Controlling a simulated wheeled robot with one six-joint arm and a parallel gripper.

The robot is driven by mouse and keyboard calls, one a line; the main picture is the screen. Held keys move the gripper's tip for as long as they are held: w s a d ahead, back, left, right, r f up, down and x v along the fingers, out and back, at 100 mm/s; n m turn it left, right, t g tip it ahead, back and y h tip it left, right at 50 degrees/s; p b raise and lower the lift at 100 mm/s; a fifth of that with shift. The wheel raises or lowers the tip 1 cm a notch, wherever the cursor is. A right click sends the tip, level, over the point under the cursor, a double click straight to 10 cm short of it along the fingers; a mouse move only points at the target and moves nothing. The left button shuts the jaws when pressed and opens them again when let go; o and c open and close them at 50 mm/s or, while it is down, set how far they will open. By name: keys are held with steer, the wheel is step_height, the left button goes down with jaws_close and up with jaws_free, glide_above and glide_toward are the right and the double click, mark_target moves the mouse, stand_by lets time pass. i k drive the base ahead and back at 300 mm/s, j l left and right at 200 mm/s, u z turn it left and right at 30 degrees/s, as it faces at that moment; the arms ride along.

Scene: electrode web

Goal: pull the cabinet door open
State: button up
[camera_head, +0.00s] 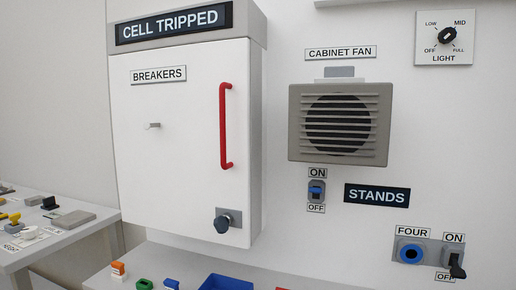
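The white cabinet door (180,150) labelled BREAKERS hangs on the wall at left of centre and appears shut. A red vertical bar handle (224,126) is on its right side. A dark round knob (222,223) on a grey plate sits at the door's lower right. A small light-coloured peg or keyhole piece (153,125) sticks out at the door's left middle. A black CELL TRIPPED sign (174,24) is above the door. My gripper is not in this view.
A fan grille (340,124) and an ON/OFF switch (316,191) are on the wall right of the cabinet. A bench with a blue tray (226,283) and small coloured items runs below. A side table (70,236) with several objects stands at left.

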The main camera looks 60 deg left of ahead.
mark_target(181, 114)
steer(key=u, duration=2.4)
